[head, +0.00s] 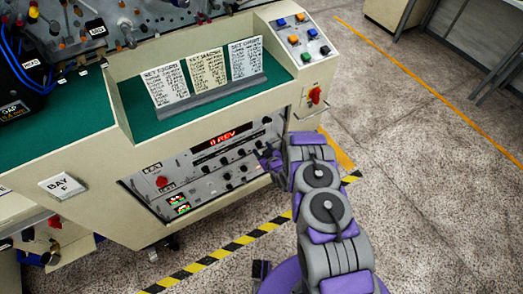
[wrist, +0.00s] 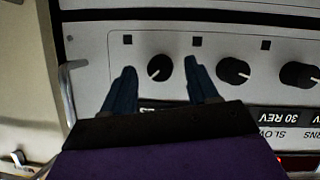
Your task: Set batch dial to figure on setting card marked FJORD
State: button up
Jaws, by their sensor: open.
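The left card (head: 165,84) seems to be headed FJORD, the middle card (head: 207,71) MAGMA; the right card (head: 245,58) is hard to read. Their figures are too small to read. Below is a control panel with several black knobs and a lit red display (head: 217,138). My gripper (head: 267,158) is at the panel's right part. In the wrist view my open gripper (wrist: 160,84) has a black knob (wrist: 160,67) between and beyond its fingertips. I cannot tell which knob is the batch dial.
In the wrist view, more knobs (wrist: 233,70) sit to the right, above inverted labels including 30 REV (wrist: 286,117). A metal handle (wrist: 67,92) is at the left. A red switch (head: 315,95) is on the console's right end. The floor to the right is clear.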

jog(key=shift+w+a+f, duration=0.25)
jog(key=shift+w+a, duration=0.1)
jog(key=shift+w, duration=0.2)
jog(key=c, duration=1)
